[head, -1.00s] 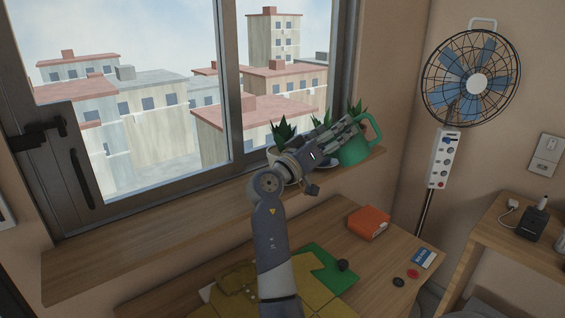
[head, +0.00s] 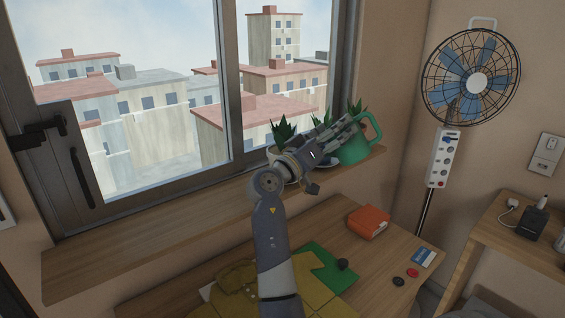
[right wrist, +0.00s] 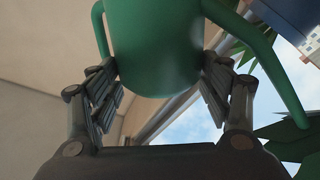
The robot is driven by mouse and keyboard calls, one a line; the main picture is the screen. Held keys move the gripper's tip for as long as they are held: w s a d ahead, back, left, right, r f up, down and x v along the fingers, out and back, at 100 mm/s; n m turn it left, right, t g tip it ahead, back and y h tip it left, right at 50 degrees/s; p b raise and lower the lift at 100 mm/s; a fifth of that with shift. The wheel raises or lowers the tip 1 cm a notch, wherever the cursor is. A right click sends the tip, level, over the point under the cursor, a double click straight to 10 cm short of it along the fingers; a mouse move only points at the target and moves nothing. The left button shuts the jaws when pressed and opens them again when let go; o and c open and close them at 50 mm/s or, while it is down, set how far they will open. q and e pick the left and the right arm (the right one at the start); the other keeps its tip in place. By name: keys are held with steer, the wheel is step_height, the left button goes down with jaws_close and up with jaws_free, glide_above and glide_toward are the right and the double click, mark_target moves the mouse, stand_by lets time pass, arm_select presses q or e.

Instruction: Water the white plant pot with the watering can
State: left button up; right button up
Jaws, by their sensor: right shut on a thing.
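The green watering can (head: 355,152) is at the right end of the window sill, its handle on the right. My right gripper (head: 347,126) is shut on its body. In the right wrist view, the fingers of my right gripper (right wrist: 163,88) press the can (right wrist: 155,40) from both sides. Spiky green plants (head: 284,131) stand along the sill beside and behind my gripper. A pale pot (head: 273,154) shows under the left plant, mostly hidden by my wrist. The other pots are largely covered, so I cannot tell their colours well. My left gripper is not in view.
The wooden sill (head: 150,235) is bare to the left, under the window.

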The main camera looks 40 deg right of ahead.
steer(key=shift+r, duration=0.15)
steer(key=m+b, duration=0.1)
steer(key=m+g+y+b, duration=0.1)
steer(key=m+b, duration=0.1)
steer(key=shift+r, duration=0.4)
steer(key=r+m+y+b, duration=0.1)
steer(key=m, duration=0.1)
steer(key=shift+w+r+m, duration=0.1)
steer(key=shift+r+m, duration=0.05)
steer(key=shift+m, duration=0.15)
steer(key=shift+r+m+y, duration=0.4)
steer(key=shift+m+y, duration=0.2)
steer(key=shift+m, duration=0.2)
steer(key=shift+r, duration=0.1)
step_height(320, 180, up, 6)
steer(key=p, duration=0.3)
steer(key=shift+p, duration=0.35)
